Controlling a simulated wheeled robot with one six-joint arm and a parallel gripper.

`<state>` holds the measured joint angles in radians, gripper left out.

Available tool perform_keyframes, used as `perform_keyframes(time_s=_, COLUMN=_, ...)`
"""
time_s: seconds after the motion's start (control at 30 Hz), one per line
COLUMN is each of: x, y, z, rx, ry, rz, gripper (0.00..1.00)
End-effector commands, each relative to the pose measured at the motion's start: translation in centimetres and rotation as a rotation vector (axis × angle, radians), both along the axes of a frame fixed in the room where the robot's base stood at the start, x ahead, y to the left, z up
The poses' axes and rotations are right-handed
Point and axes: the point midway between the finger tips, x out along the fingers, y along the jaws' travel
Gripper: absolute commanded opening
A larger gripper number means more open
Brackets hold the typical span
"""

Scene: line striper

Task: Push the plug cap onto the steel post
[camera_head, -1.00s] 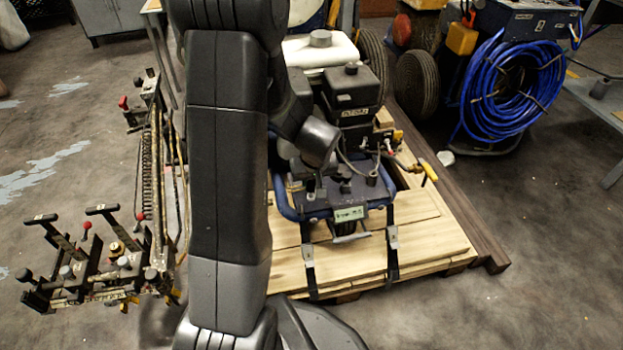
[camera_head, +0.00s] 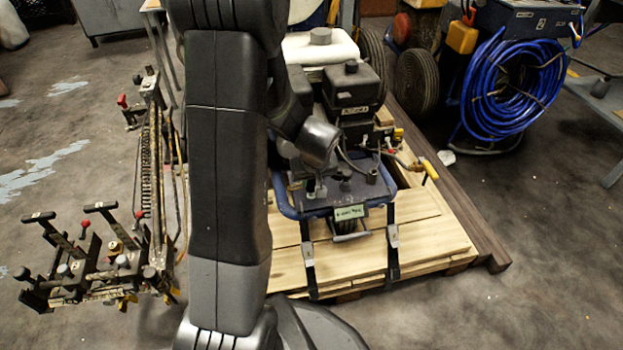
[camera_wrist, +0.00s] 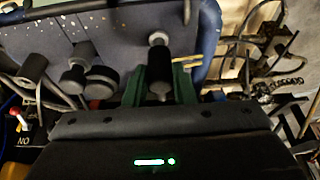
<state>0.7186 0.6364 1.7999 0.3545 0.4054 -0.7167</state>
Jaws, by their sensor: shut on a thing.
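In the wrist view my gripper (camera_wrist: 158,86) has its green fingers shut on a dark cylinder, which I take to be the plug cap (camera_wrist: 159,68). A short grey round piece, seemingly the steel post (camera_wrist: 158,38), shows right beyond the cap's far end, in line with it. I cannot tell whether the cap is around it or only touching it. In the head view my arm hides most of the gripper, and the cap and post cannot be made out clearly.
The dark panel (camera_wrist: 120,35) carries several knobs close left of my gripper, including a grey-stemmed one (camera_wrist: 76,80). A blue tube frame (camera_head: 285,203) surrounds the panel. The machine stands on a wooden pallet (camera_head: 430,235). A lever assembly (camera_head: 75,265) stands at left.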

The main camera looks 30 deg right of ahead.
Motion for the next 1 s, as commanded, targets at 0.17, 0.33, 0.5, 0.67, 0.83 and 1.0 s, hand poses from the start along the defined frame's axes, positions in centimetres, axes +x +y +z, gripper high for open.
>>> perform_keyframes(time_s=0.17, x=0.0, y=0.0, z=-0.2, rx=0.0, ry=0.0, rz=0.0, gripper=0.04)
perform_keyframes(time_s=0.33, x=0.0, y=0.0, z=-0.7, rx=0.0, ry=0.0, rz=0.0, gripper=0.04)
perform_keyframes(time_s=0.5, x=0.0, y=0.0, z=-1.1, rx=0.0, ry=0.0, rz=0.0, gripper=0.04)
perform_keyframes(time_s=0.67, x=0.0, y=0.0, z=-1.5, rx=0.0, ry=0.0, rz=0.0, gripper=0.04)
perform_keyframes(time_s=0.83, x=0.0, y=0.0, z=-1.9, rx=0.0, ry=0.0, rz=0.0, gripper=0.04)
perform_keyframes(time_s=1.0, x=0.0, y=0.0, z=-1.8, rx=0.0, ry=0.0, rz=0.0, gripper=0.49)
